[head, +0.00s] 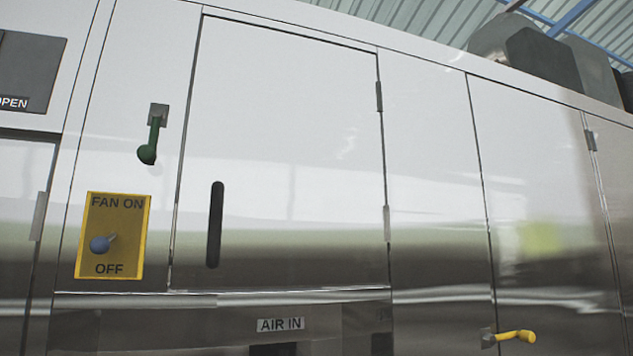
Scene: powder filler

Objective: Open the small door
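A steel door panel (290,130) fills the middle of the head view and looks shut flush in the machine front. It has a dark vertical slot-like handle (215,225) near its left edge and hinges (379,97) on its right edge. A green lever (149,148) hangs downward from a bracket just left of this door. Further right is another shut steel door (545,200), with a yellow handle (515,336) at its lower left and a hinge on its right edge. I cannot tell which door is the small one. My gripper is not in view.
A yellow FAN ON/OFF plate (112,236) with a blue knob is at left. A dark panel marked OPEN (30,70) is at upper left. An AIR IN label (281,324) sits below the middle door. Grey ducting (545,60) stands on top at right.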

